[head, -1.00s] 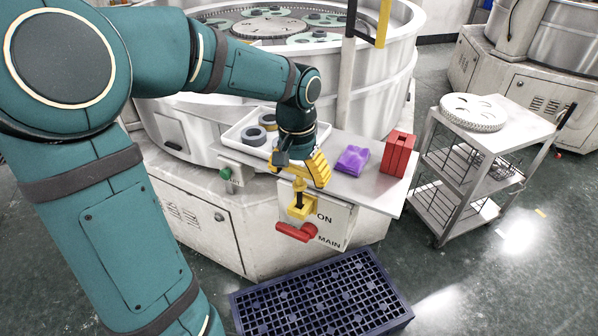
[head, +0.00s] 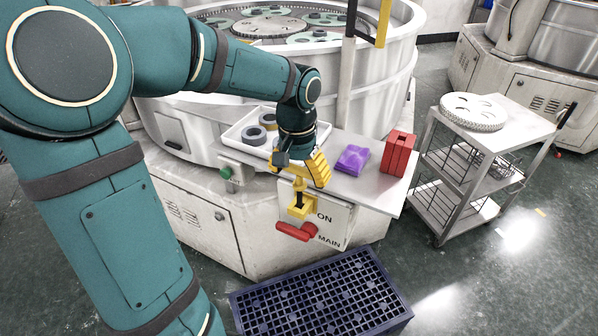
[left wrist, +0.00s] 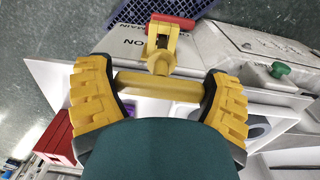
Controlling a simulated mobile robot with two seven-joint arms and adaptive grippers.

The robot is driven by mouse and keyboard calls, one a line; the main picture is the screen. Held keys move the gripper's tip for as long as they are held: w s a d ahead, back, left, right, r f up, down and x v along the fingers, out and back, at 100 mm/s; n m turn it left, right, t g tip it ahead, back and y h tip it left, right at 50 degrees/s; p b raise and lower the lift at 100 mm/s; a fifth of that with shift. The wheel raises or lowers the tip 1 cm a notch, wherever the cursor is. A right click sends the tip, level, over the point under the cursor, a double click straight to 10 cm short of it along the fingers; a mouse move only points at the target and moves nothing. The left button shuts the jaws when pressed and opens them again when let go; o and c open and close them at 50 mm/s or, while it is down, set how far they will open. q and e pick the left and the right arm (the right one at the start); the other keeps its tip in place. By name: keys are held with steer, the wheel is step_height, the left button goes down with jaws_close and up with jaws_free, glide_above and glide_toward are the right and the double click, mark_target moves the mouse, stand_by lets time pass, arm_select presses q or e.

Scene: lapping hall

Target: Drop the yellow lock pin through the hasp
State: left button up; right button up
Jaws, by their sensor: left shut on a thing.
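The yellow lock pin (left wrist: 160,87) has a crossbar held between the two yellow fingers of my left gripper (left wrist: 158,92). In the head view this gripper (head: 303,177) points down over the front edge of the steel shelf, just above the yellow hasp (head: 302,209). The pin's shank runs toward the hasp (left wrist: 161,42) and its lower end is at or in the top of it; how deep it sits is hidden. The red switch handle (head: 296,231) lies just below the hasp on the panel. My right gripper is not in view.
The shelf (head: 372,190) holds a white tray (head: 236,135) with rings, a purple folded cloth (head: 352,159) and a red block (head: 398,154). A green knob (head: 225,173) is left of the panel. A dark blue crate (head: 236,300) lies below. A cart (head: 435,165) stands right.

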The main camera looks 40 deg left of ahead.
mark_target(299, 185)
arm_select(q)
steer(key=shift+f+b, duration=2.1)
steer(key=shift+f, duration=0.95)
steer(key=o, duration=1)
steer(key=shift+o, duration=0.2)
steer(key=shift+r, duration=0.1)
steer(key=r, duration=1.2)
steer(key=shift+a, duration=0.2)
